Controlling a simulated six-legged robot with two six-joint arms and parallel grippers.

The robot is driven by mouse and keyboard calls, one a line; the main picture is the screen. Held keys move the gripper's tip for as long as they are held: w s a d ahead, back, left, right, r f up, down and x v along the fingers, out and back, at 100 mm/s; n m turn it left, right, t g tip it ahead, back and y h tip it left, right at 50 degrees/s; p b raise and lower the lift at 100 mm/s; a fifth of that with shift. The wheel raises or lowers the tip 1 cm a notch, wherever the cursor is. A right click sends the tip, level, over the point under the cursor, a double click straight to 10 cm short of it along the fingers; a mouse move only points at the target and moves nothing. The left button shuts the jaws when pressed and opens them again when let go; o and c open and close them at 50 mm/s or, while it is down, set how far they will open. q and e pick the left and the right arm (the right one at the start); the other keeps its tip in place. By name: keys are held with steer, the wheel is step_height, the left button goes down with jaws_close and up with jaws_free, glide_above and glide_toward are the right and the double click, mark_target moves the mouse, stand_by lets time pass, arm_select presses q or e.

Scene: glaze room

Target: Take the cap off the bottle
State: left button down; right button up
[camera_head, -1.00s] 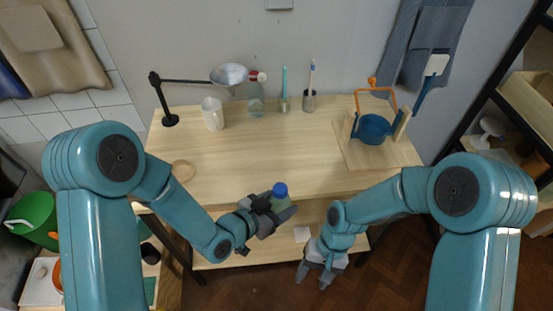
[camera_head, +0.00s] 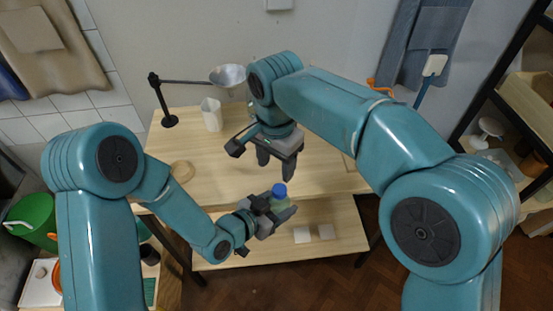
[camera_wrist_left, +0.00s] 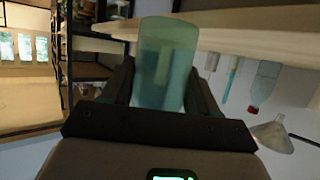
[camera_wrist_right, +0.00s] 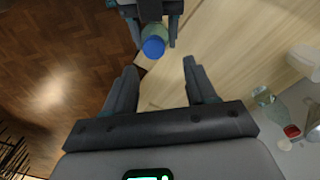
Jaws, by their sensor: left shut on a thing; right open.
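The bottle (camera_head: 281,204) is a translucent green body with a blue cap (camera_head: 280,189) on top. My left gripper (camera_head: 272,211) is shut around its body and holds it upright in front of the table's front edge. In the left wrist view the green body (camera_wrist_left: 165,65) stands between the fingers; the cap is out of sight there. My right gripper (camera_head: 276,163) is open and empty, pointing down above the table, behind and above the cap. In the right wrist view the blue cap (camera_wrist_right: 153,47) is ahead of the open fingers (camera_wrist_right: 160,78), apart from them.
The wooden table (camera_head: 205,160) has free room at its left. A clear bottle with a red cap (camera_wrist_right: 291,131) shows in the right wrist view. My right arm hides the table's right side.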

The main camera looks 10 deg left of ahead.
mark_target(277, 187)
step_height(277, 187, down, 7)
steer(key=shift+d+f, duration=0.1)
stand_by(0.3)
